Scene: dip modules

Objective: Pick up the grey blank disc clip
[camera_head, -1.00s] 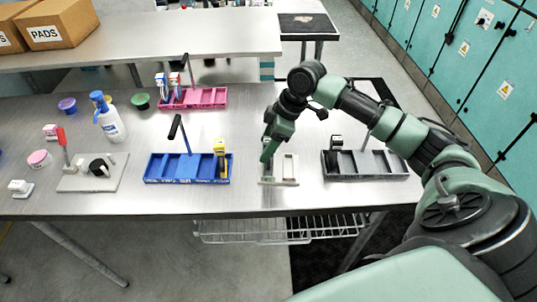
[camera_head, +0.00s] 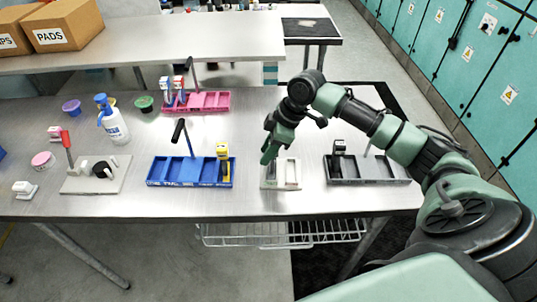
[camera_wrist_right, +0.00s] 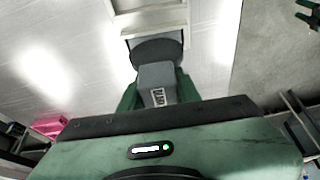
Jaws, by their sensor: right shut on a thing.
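My right gripper (camera_head: 267,160) is at the left side of a small pale tray (camera_head: 292,174) on the steel table. In the right wrist view it is shut on the grey clip (camera_wrist_right: 157,82), which has a small label patch and a dark round disc end (camera_wrist_right: 156,50). The disc overlaps the near edge of the pale tray (camera_wrist_right: 150,6) in that view; I cannot tell whether they touch. The gripper hides the clip in the head view. A dark green jaw-like part, seemingly my left gripper (camera_wrist_right: 307,14), shows cut off in the wrist view's top right corner.
A blue rack (camera_head: 165,183) with a yellow clip (camera_head: 223,152) stands left of the pale tray. A dark grey rack (camera_head: 372,182) with a dark clip (camera_head: 339,147) stands right. A pink rack (camera_head: 220,107) is behind. A white bottle (camera_head: 115,127) stands further left.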

